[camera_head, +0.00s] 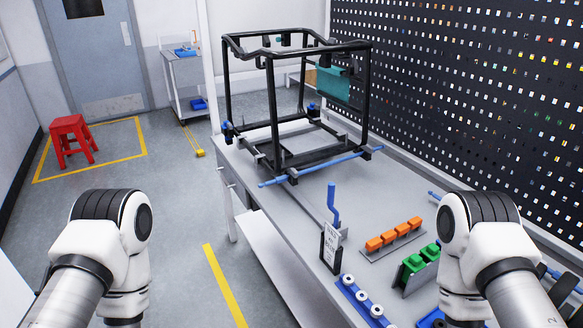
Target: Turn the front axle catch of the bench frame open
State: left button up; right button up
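The bench frame (367,95) is a black tubular cage standing on the grey workbench. A blue axle rod (325,165) lies along its near lower edge, with its ends sticking out past the frame on both sides. Small dark holders sit by the rod near the frame's lower corners; I cannot tell which is the front axle catch or how it is turned. My two white arms show at the lower left and lower right, well short of the frame. Neither gripper can be made out.
On the workbench (285,206), orange blocks (394,234), green blocks (415,262), blue-based rollers (362,300) and a blue-handled tool (333,204) stand nearer me. A pegboard wall (470,90) bounds the right. A red stool (72,140) and cart (187,85) stand left.

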aim_at(293, 171)
jog(key=z, duration=0.45)
jog(key=i+j+z, duration=0.1)
jog(key=j+z, duration=0.3)
jog(key=i+j+z, duration=0.1)
jog(key=j+z, duration=0.15)
jog(key=z, duration=0.2)
jog(key=j+z, duration=0.4)
jog(key=i+l, duration=0.05)
